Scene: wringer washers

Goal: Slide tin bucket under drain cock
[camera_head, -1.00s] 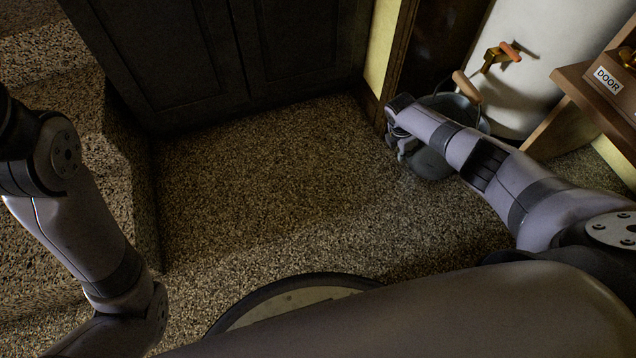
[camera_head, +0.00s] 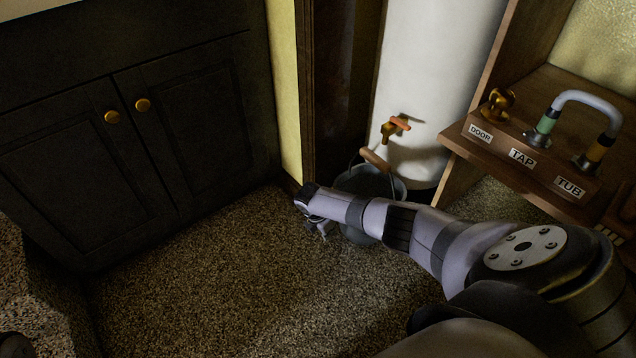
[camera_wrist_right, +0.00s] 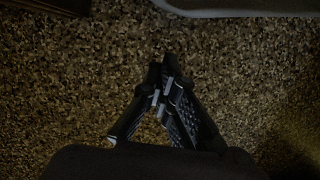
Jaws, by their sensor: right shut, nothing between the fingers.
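A grey tin bucket (camera_head: 368,183) with a wooden-gripped wire handle stands upright on the floor in front of the white tank (camera_head: 420,75). The brass drain cock (camera_head: 392,128) with an orange handle sticks out from the tank, above and slightly beyond the bucket. My right gripper (camera_head: 318,228) is low by the bucket's left side, and its forearm passes in front of the bucket, hiding part of it. In the right wrist view the fingers (camera_wrist_right: 163,90) are closed together and empty over the speckled floor. A grey rounded edge shows at the top there. My left gripper is out of view.
A dark cabinet (camera_head: 140,150) with brass knobs stands at the left, and a dark wooden post (camera_head: 308,90) stands behind the gripper. A wooden shelf unit (camera_head: 530,165) with DOOR, TAP and TUB labels is at the right. The speckled floor (camera_head: 230,270) in front is open.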

